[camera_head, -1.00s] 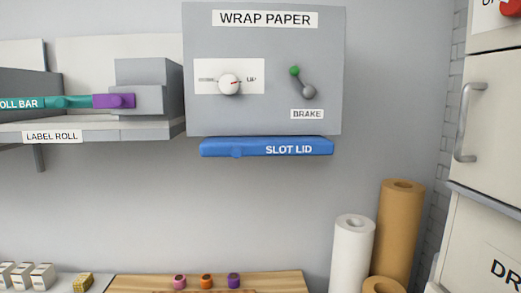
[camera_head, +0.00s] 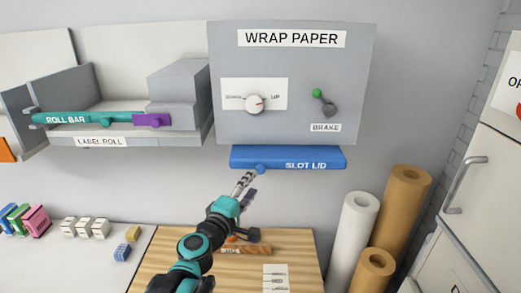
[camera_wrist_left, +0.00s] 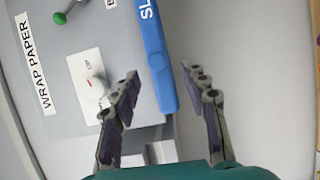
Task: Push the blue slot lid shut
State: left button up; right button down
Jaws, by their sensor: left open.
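The blue slot lid (camera_head: 300,159) is a long bar along the bottom edge of the grey wrap paper panel (camera_head: 355,80), jutting out from it. In the left wrist view, the lid (camera_wrist_left: 157,55) shows beyond and between the open fingers (camera_wrist_left: 160,75). Contact with the lid cannot be told. My right gripper is not in view.
The panel has a white dial (camera_head: 254,103) and a green-tipped brake lever (camera_head: 325,102). The label roll shelf (camera_head: 160,132) with a teal roll bar (camera_head: 90,118) is at left. Paper rolls (camera_head: 352,235) stand at lower right. A wooden board (camera_head: 305,245) lies below.

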aim_at(259, 171)
pick_arm(q)
jog(key=x, duration=0.5)
jog(key=p+x, duration=0.1)
jog(key=x, duration=0.2)
jog(key=shift+w+a+r, duration=0.1)
jog(key=shift+r, duration=0.2)
jog(key=shift+c, duration=0.3)
grip_shut()
jog(key=w+b, duration=0.2)
jog(key=w, duration=0.4)
jog(key=shift+w+f, duration=0.1)
jog(key=shift+w, duration=0.25)
jog(key=shift+w+a, duration=0.1)
jog(key=shift+w, duration=0.2)
jog(key=shift+r, duration=0.2)
